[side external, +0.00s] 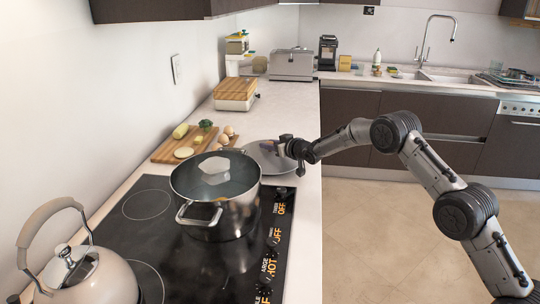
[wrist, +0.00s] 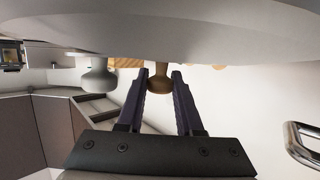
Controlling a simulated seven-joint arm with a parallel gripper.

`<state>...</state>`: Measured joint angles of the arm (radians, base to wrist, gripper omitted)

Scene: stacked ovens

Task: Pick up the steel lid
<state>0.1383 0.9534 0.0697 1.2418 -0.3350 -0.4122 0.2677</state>
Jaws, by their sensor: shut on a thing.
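The steel lid (side external: 265,164) is a grey disc at the counter's right edge, just behind the pot. Its grey surface (wrist: 160,32) fills the top of the wrist view. My gripper (side external: 269,146) reaches it from the right, and its purple fingers are shut on the lid's tan knob (wrist: 158,84). I cannot tell whether the lid touches the counter. The large steel pot (side external: 218,206) stands on the black stove with its mouth uncovered. A pale shape (side external: 213,170) shows inside the pot, and I cannot tell what it is.
A cream kettle (side external: 95,278) stands at the front left of the black stove (side external: 130,225). A cutting board (side external: 172,149) with vegetables lies behind the pot. Open floor lies to the right.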

